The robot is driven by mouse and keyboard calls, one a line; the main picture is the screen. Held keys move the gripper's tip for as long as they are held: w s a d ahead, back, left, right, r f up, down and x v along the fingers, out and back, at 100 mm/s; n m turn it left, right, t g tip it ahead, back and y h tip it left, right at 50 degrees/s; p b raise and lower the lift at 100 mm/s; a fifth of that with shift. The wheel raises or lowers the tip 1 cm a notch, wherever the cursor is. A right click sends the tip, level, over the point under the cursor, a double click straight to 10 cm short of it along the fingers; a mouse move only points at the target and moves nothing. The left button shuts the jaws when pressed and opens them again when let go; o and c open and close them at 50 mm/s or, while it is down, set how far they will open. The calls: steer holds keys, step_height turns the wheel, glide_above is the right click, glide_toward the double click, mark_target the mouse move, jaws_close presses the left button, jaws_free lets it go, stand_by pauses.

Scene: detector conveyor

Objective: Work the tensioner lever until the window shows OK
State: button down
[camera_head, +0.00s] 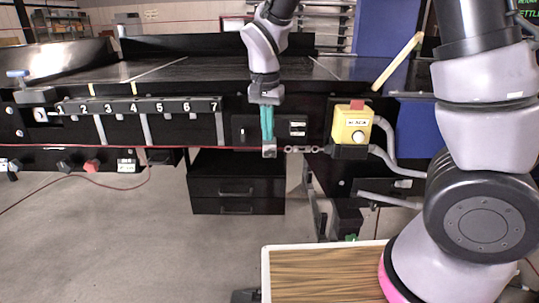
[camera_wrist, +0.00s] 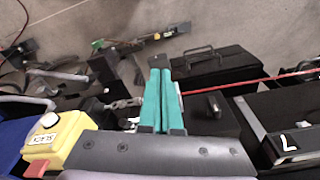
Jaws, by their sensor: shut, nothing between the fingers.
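My gripper (camera_head: 268,146) has teal fingers pointing down, side by side, in front of the conveyor's dark front panel. In the wrist view, the shut fingers (camera_wrist: 159,70) hold nothing. A yellow box (camera_head: 341,133) is mounted to the right of my gripper. It has a small window (camera_head: 357,122) whose word looks like "SLACK", a round white disc and a red top. The box also shows at the left of the wrist view (camera_wrist: 72,150). A short chain (camera_head: 301,149) runs between the fingertip area and the box. I cannot surely pick out the tensioner lever.
A numbered rail (camera_head: 140,106) runs along the conveyor front to the left. A black drawer unit (camera_head: 237,186) stands below. A wood-topped table (camera_head: 320,275) is near the front. A pale slanted rod (camera_head: 398,61) rises at the right. Open floor lies lower left.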

mark_target(268, 152)
steer(key=shift+w+d+f, duration=0.1)
steer(key=shift+f, duration=1)
steer(key=shift+w+f, duration=0.1)
steer(key=shift+f, duration=0.95)
steer(key=shift+f, duration=2.2)
steer(key=s, duration=0.1)
steer(key=s+a+r, duration=0.1)
steer(key=shift+s, duration=0.4)
step_height(268, 152, up, 11)
steer(key=s, duration=0.1)
steer(key=shift+a, duration=0.25)
